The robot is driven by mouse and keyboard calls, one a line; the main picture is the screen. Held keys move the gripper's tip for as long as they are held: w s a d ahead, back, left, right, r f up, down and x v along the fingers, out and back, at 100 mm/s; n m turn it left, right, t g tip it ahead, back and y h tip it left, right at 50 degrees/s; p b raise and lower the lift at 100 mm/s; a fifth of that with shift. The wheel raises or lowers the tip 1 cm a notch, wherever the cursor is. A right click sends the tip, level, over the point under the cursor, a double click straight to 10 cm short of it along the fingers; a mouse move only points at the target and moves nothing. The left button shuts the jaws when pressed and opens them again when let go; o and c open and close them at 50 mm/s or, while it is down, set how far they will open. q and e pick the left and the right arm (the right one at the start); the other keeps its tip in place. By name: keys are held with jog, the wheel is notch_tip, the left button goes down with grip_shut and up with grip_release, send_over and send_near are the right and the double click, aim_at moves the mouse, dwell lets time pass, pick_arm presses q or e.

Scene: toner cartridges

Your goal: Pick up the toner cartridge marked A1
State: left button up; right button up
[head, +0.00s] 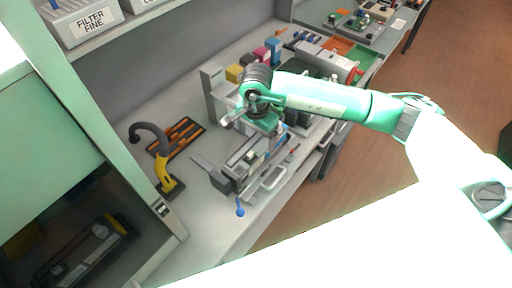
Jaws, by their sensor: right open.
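Several small blocks that look like toner cartridges stand in a row on the bench behind my right wrist: a yellow one (235,73), a magenta one (261,55) and a blue one (274,46). No A1 mark can be read on any of them, so I cannot tell which is A1. My right gripper (257,134) is open and points down above the grey fixture on the bench, in front of the row. Nothing shows between its fingers. My right arm hides part of the bench behind it. My left gripper is not in view.
A grey fixture with a rail and blue-knobbed lever (240,210) lies under the right gripper. A shelf with a FILTER FINE bin (88,24) hangs above.

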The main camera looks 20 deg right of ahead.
aim_at(256, 145)
notch_tip(256, 145, down, 2)
jog(key=shift+f+p, duration=0.2)
jog(key=shift+p, duration=0.45)
notch_tip(256, 145, down, 4)
jog(key=shift+p, duration=1.25)
jog(key=shift+f, duration=0.3)
jog(key=c, duration=1.2)
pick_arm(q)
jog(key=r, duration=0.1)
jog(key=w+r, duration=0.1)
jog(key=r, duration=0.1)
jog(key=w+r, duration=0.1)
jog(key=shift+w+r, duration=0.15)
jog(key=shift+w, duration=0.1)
pick_arm(e)
jog(key=shift+w, duration=0.1)
jog(key=c, duration=0.3)
jog(key=shift+r, duration=0.2)
